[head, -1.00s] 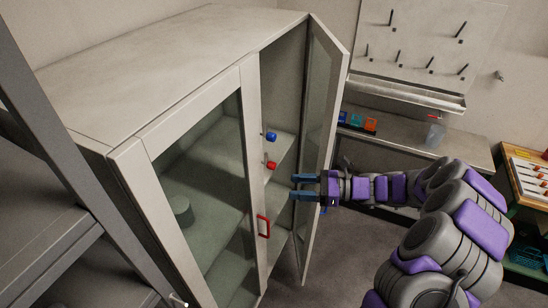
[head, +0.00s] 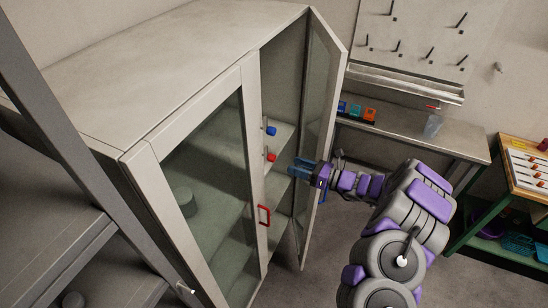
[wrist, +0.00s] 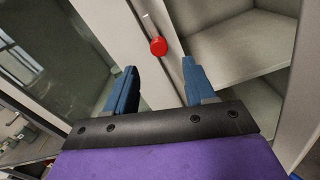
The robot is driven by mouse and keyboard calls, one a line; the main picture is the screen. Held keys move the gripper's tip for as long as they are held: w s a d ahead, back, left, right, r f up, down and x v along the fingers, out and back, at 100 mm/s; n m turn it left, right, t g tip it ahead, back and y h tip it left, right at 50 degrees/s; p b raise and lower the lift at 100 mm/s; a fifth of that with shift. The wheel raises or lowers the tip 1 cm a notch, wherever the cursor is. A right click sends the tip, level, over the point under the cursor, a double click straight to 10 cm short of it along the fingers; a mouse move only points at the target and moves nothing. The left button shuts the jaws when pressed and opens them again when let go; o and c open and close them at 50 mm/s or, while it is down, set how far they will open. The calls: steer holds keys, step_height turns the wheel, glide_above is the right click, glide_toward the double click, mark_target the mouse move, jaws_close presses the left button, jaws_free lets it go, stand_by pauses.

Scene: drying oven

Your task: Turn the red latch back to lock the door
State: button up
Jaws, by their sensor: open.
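The red latch (head: 271,157) has a round red knob. It sits on the inner edge of the cabinet's closed left door (head: 254,165), below a blue knob (head: 271,131). My gripper (head: 290,168) is open and empty, just right of the red latch and apart from it, in front of the open right half. In the wrist view the red knob (wrist: 158,46) lies beyond the fingertips, centred across the gap of my gripper (wrist: 159,68). A short metal bar (wrist: 150,19) shows above the knob there. The latch's exact angle is hard to tell.
The right glass door (head: 320,125) stands open close beside my gripper. A red handle (head: 264,215) is on the left door. Shelves (head: 284,130) show inside the cabinet. A side bench (head: 455,140) with coloured bins (head: 355,112) stands behind on the right.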

mark_target(275, 159)
steer(key=p+x, duration=0.1)
steer(key=x, duration=0.8)
steer(key=shift+a+f, duration=0.1)
steer(key=shift+a, duration=0.1)
jaws_close()
